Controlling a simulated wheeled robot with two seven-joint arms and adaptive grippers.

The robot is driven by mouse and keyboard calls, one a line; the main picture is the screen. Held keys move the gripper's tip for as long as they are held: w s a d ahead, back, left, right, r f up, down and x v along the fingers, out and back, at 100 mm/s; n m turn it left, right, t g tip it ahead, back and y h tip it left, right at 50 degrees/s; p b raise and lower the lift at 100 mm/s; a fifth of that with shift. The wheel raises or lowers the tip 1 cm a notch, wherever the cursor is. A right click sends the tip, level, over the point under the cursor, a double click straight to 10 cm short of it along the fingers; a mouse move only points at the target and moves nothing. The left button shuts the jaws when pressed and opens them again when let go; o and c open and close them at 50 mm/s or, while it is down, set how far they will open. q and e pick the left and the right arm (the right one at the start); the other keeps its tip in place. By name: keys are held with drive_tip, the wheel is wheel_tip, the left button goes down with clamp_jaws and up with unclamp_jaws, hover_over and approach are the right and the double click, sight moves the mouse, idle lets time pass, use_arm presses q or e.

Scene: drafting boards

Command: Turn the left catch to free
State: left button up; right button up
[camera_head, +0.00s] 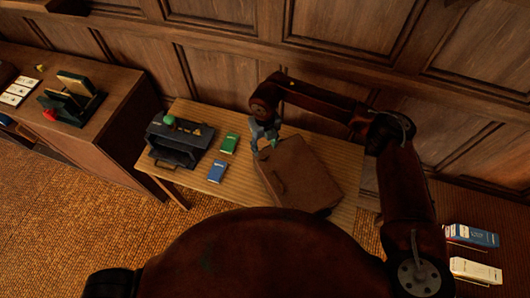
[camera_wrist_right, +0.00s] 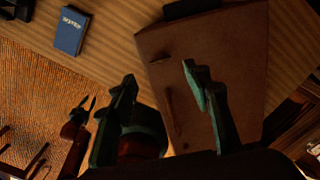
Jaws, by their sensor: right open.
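A brown case (camera_head: 304,174) lies flat on the right part of the light wooden table. It also shows in the right wrist view (camera_wrist_right: 225,50). A slim raised handle (camera_wrist_right: 172,108) runs along its face, with a small fitting (camera_wrist_right: 159,60) near its upper end. I cannot tell for sure which fitting is the left catch. My right gripper (camera_head: 264,139) is over the case's upper left corner in the head view. Its fingers are open (camera_wrist_right: 160,95) and nothing shows between them but the case. A dark pronged shape at the wrist view's lower left may be my left gripper (camera_wrist_right: 87,105).
A green book (camera_head: 229,143) and a blue book (camera_head: 217,171) lie left of the case on the table (camera_head: 201,187). A dark open box (camera_head: 180,140) with a green knob stands farther left. A side desk and panelled wall border the table. More boxes (camera_head: 472,236) are at right.

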drive_tip(key=shift+r, duration=2.2)
drive_tip(key=shift+d+f, duration=0.1)
